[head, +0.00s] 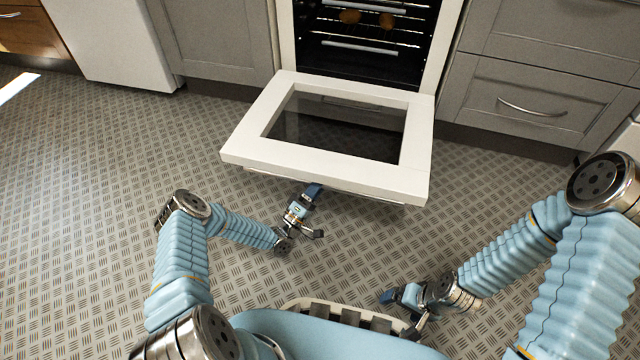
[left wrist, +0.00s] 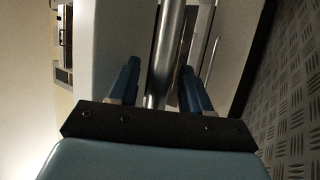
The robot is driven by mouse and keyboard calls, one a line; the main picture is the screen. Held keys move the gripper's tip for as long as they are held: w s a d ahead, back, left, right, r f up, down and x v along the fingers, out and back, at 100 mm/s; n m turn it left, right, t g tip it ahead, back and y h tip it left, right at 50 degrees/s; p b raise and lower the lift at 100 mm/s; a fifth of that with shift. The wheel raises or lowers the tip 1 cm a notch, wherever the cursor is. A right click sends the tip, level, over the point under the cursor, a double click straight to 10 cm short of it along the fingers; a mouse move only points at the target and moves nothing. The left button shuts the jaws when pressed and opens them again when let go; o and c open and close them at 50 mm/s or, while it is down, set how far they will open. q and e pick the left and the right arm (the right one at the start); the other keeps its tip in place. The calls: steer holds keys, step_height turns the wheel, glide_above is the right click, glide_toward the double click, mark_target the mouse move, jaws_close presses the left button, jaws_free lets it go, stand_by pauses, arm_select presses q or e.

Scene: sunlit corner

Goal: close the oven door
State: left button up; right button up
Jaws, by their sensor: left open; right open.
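The white oven door (head: 318,135) hangs open, folded down to about level in front of the oven (head: 365,40), with a dark glass pane in its middle. Its handle (head: 350,190) runs along the front edge, mostly hidden under that edge. My left gripper (head: 317,208) is open just below and in front of the door's front edge. In the left wrist view, a round metal bar (left wrist: 166,55), which looks like the handle, runs between the two open fingers (left wrist: 157,85). I cannot tell whether they touch it. My right gripper (head: 398,308) is open and empty, low over the floor near my base.
Inside the oven are racks with a few round brownish items (head: 368,18). Grey cabinets (head: 215,45) and drawers (head: 535,100) flank the oven. A white appliance (head: 115,45) stands further left. The patterned metal floor (head: 90,200) is clear around the door.

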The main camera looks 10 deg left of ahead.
arm_select(q)
steer(key=shift+w+d+r, duration=0.15)
steer(key=shift+w, duration=0.1)
jaws_close()
